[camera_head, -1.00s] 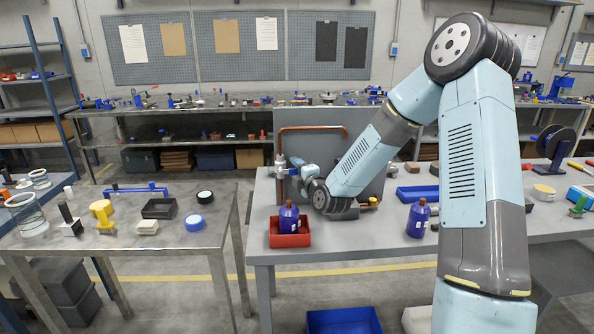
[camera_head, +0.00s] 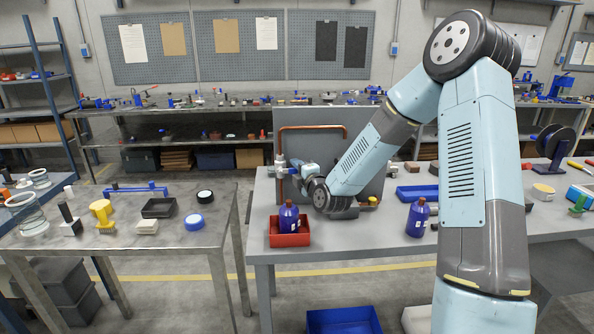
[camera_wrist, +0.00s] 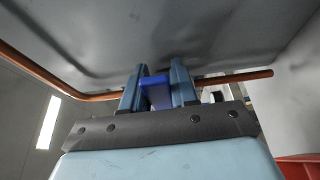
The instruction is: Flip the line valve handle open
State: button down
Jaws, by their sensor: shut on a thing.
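The line valve (camera_head: 280,166) sits on the copper pipe (camera_head: 312,128) at the left of the grey upright panel, its body small and pale. My gripper (camera_head: 294,164) is beside the valve, reaching it from the right. In the wrist view, my gripper (camera_wrist: 158,82) is shut on a blue piece, the valve handle (camera_wrist: 157,93), which lies between the two fingers. The copper pipe also runs across the wrist view (camera_wrist: 60,82). The valve body is hidden in the wrist view, and the handle's exact angle cannot be told.
A red bin (camera_head: 290,238) with a blue bottle (camera_head: 289,217) stands below the valve at the bench's front left. Another blue bottle (camera_head: 418,217) and a blue tray (camera_head: 417,193) are to the right. The grey panel (camera_head: 365,150) stands close behind my arm.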

jog(key=shift+s+a+r+n+g+h, duration=0.15)
jog(key=shift+r+n+g, duration=0.1)
jog(key=shift+n, duration=0.4)
jog(key=shift+w+r+n+g+h, duration=0.1)
jog(key=shift+r+n+g, duration=0.2)
jog(key=shift+n, duration=0.3)
jog(key=shift+s+a+r+n+g+h, duration=0.15)
jog(key=shift+r+n+g, duration=0.1)
jog(key=shift+n, duration=0.4)
jog(key=shift+w, duration=0.1)
jog(key=c, duration=1)
grip_release()
jog(key=shift+d+r, duration=0.1)
jog(key=shift+o, duration=0.2)
jog(key=v, duration=1.3)
jog(key=shift+s, duration=0.35)
